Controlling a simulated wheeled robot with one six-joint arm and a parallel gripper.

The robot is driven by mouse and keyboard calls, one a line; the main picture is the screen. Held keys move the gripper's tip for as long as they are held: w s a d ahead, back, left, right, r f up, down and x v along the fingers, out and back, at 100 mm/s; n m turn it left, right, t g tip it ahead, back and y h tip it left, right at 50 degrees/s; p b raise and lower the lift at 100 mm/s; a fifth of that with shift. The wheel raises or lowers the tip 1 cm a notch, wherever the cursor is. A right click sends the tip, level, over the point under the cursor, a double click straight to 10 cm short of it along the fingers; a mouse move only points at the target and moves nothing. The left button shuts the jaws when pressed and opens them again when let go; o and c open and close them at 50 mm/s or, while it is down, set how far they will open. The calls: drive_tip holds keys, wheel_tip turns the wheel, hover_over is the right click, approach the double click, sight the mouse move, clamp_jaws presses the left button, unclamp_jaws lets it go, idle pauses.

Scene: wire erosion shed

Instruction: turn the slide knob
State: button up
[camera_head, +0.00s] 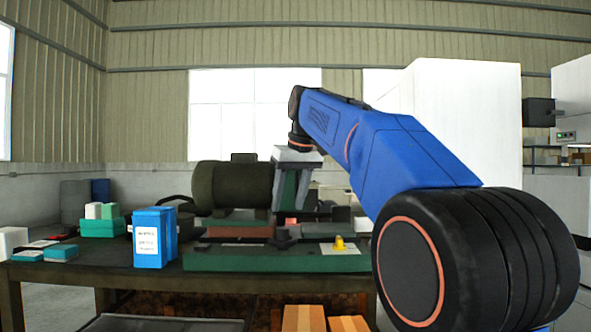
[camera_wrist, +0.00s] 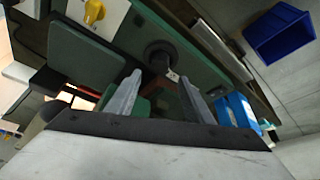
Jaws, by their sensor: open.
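A dark round knob (camera_wrist: 158,52) with a small white mark beside it sits on the green machine base. In the head view this dark knob (camera_head: 283,236) is on the base's front, below my gripper. A yellow knob (camera_wrist: 94,12) on a white plate is at the upper left of the wrist view; it also shows in the head view (camera_head: 339,243). The pictures do not label either as the slide knob. My gripper (camera_wrist: 160,79) is open and empty, its fingers pointing toward the dark knob. In the head view my gripper (camera_head: 289,204) hangs above the base, apparently not touching it.
The green base (camera_head: 230,258) stands on a dark bench with a large dark cylinder (camera_head: 233,188) behind. Blue boxes (camera_head: 149,238) stand left of the base. Small green boxes (camera_head: 60,252) lie farther left. A blue bin (camera_wrist: 279,33) is on the floor in the wrist view.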

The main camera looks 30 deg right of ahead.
drive_tip(key=v, duration=0.9)
drive_tip(key=shift+r, duration=0.35)
